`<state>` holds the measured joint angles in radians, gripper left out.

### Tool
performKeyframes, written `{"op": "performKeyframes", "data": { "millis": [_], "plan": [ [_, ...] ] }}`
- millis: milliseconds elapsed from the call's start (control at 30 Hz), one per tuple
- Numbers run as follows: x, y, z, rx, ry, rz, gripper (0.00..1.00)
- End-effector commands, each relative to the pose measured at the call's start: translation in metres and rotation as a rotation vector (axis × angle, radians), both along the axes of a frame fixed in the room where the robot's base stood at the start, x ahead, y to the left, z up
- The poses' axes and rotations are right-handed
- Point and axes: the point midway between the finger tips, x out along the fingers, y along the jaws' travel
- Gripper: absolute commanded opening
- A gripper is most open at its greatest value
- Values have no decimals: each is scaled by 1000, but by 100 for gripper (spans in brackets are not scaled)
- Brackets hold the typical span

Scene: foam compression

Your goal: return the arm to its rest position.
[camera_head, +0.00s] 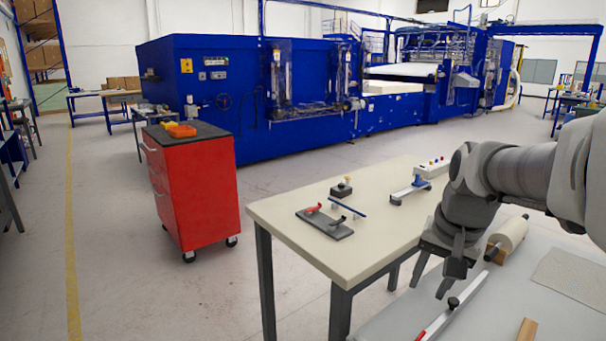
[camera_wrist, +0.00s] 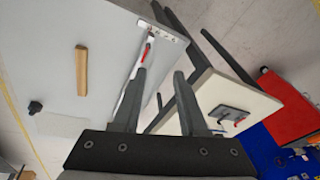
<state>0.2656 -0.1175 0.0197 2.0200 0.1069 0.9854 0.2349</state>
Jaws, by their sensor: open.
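My arm (camera_head: 512,168) reaches in from the right in the head view. My gripper (camera_head: 432,279) points down over the edge of the light grey table at the lower right. In the wrist view my gripper (camera_wrist: 163,103) shows two dark fingers spread apart, with nothing held between them. A white bar with a red part (camera_head: 450,310) lies on the grey table below the fingers. It also shows beyond the left finger in the wrist view (camera_wrist: 137,82).
A cream table (camera_head: 290,215) with a grey plate (camera_head: 325,224) and small tools stands left of my gripper. A roll (camera_head: 511,233) and a wooden block (camera_head: 526,331) lie on the grey table. A red cabinet (camera_head: 200,190) stands farther left, with open floor around it.

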Motion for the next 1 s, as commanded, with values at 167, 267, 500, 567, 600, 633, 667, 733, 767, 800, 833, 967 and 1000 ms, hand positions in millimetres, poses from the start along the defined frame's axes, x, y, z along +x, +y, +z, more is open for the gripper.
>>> {"op": "performKeyframes", "data": {
  "millis": [167,267,500,567,600,633,667,733,767,800,833,967,1000],
  "plan": [
    [-47,32,14,-65,-73,137,42],
    [-73,46,15,-101,-110,220,42],
    [-125,67,5,-179,-186,399,42],
    [-136,70,1,-195,-205,436,42],
    [-143,72,-1,-208,-215,463,42],
    [-147,73,-4,-215,-224,480,42],
    [-152,75,-6,-224,-232,499,42],
    [-149,73,23,-221,-225,490,42],
    [-149,73,29,-220,-224,489,42],
    [-149,73,37,-219,-223,489,42],
    [-149,73,43,-219,-223,488,42],
    [-148,73,74,-219,-223,487,42],
    [-148,73,83,-219,-223,487,42]
  ]
}}
